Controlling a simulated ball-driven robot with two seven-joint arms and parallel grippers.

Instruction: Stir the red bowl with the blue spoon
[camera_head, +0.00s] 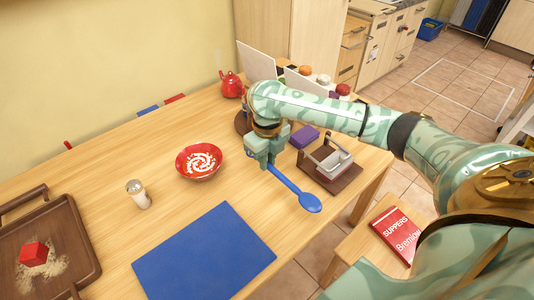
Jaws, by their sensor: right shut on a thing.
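A red bowl (186,174) stands on the wooden table, with a white swirl of small pieces inside. My right gripper (266,163) is to the right of the bowl, apart from it, and shut on the blue spoon (298,192). The spoon slants down to the right, with its oval head at the lower right near the table's front edge. Part of the handle is hidden by the gripper. My left gripper is not in view.
A blue mat (203,254) lies in front of the bowl, and a shaker (138,194) stands to its left. A brown tray (88,234) holds a red block (33,254). A brown holder (334,182) stands right of the spoon. A red teapot (231,84) is at the back.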

